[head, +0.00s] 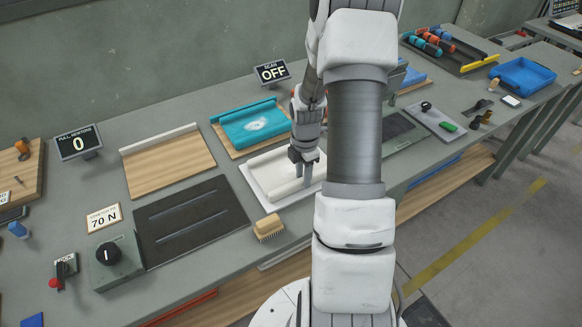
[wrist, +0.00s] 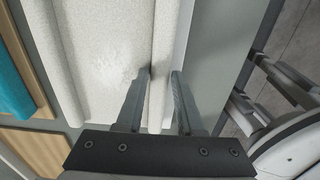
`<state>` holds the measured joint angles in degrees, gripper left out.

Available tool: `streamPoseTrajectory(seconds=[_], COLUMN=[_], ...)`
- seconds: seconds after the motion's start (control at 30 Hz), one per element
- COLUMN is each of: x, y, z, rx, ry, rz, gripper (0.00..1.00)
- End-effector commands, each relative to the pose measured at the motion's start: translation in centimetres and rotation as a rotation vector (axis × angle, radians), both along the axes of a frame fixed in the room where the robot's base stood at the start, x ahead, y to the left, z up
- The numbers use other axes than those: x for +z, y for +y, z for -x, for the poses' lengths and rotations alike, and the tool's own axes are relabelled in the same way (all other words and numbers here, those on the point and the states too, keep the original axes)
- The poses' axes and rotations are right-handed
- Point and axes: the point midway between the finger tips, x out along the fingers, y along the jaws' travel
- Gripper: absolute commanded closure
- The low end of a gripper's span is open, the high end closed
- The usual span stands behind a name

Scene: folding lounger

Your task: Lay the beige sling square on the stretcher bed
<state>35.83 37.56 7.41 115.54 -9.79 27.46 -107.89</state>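The beige sling (head: 268,174) lies flat in a white tray (head: 253,187) at mid-bench, with a rolled hem along each of two sides. In the wrist view, the sling (wrist: 105,60) fills the upper left and its right hem (wrist: 161,60) runs between my fingers. My gripper (head: 304,178) points down at the sling's right side; the wrist view shows its fingers (wrist: 160,73) apart, one on each side of this hem, with a small gap on the right. A dark slotted plate (head: 192,222), apparently the stretcher bed, lies bare left of the tray. My arm hides the bench right of the tray.
A knob box (head: 115,262) stands at the plate's left. The force display (head: 78,142) reads 0.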

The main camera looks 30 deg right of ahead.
Motion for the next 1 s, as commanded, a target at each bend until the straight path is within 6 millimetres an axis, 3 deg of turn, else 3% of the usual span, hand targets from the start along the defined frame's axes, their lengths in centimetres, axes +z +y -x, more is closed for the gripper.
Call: streamPoseTrajectory(seconds=[0.03,0.17,0.2,0.73,0.87,1.0], x=[0.0,0.0,0.0,0.6,1.8,4.3], y=[0.0,0.0,0.0,-0.1,-0.1,-0.1], z=[0.0,0.0,0.0,-0.1,-0.1,-0.1], rx=[0.000,0.000,0.000,-0.001,-0.001,-0.001], ry=[0.000,0.000,0.000,-0.003,-0.003,-0.006], rz=[0.000,0.000,0.000,0.001,0.001,0.003], gripper=[0.75,0.98,1.00,1.00,1.00,1.00])
